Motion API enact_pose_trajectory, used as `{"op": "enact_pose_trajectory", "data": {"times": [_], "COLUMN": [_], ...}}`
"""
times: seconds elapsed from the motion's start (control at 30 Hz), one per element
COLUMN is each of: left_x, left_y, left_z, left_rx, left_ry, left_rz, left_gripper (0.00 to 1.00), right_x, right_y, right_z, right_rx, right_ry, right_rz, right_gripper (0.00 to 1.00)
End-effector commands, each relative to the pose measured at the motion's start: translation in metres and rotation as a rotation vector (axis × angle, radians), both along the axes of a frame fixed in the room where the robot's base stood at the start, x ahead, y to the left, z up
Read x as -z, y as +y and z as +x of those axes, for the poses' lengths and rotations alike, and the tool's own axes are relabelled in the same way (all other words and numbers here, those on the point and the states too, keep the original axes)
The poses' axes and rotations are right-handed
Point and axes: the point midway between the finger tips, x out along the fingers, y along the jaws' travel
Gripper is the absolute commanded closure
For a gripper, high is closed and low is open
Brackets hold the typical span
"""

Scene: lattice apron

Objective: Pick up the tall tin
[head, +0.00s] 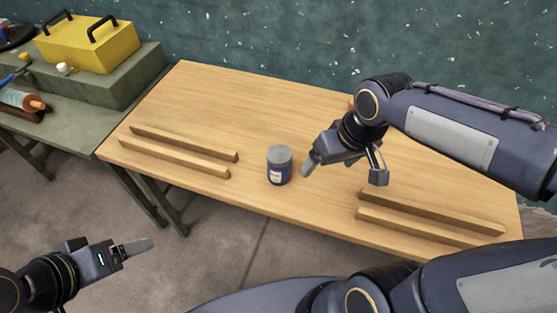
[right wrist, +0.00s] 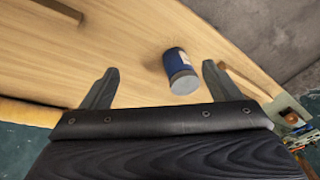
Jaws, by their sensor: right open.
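The tall tin (head: 279,166) is dark blue with a grey lid and a pale label. It stands upright on the wooden table near its front edge. My right gripper (head: 340,172) is open and empty, just to the right of the tin in the head view. In the right wrist view the tin (right wrist: 179,70) lies ahead of and between the two fingers (right wrist: 158,86), closer to the right finger, with no finger seen touching it. My left gripper (head: 133,247) is off the table's front left, over the floor; whether its jaws are apart is unclear.
Two wooden strips (head: 180,152) lie on the table's left, and two more (head: 430,218) on its right. The table (head: 240,105) is clear behind the tin. A green bench (head: 80,115) with a yellow toolbox (head: 90,45) stands at left. A speckled wall is behind.

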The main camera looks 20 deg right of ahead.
Motion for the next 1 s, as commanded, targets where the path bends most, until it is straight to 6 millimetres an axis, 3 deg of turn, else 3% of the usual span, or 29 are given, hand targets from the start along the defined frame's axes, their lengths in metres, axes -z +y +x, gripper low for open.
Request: {"op": "enact_pose_trajectory", "data": {"times": [0.03,0.2,0.4,0.83,1.0], "left_x": [-0.007,-0.017,-0.023,-0.028,-0.035], "left_y": [0.000,0.000,0.000,0.000,0.000], "left_z": [0.000,0.000,0.000,0.000,0.000], "left_rx": [0.000,0.000,0.000,0.000,0.000], "left_ry": [0.000,0.000,0.000,0.000,0.000], "left_rz": [0.000,0.000,0.000,0.000,0.000], "left_gripper": [0.23,0.23,0.23,0.23,0.23], "right_x": [0.002,0.024,0.053,0.097,0.123], "right_y": [0.009,0.038,0.067,0.075,0.075], "right_z": [0.021,0.077,0.112,0.121,0.124], "right_rx": [-0.050,-0.169,-0.251,-0.272,-0.274], "right_ry": [0.043,0.128,0.179,0.194,0.197], "right_rz": [-0.035,-0.128,-0.184,-0.197,-0.198], "right_gripper": [0.16,0.16,0.16,0.16,0.16]}}
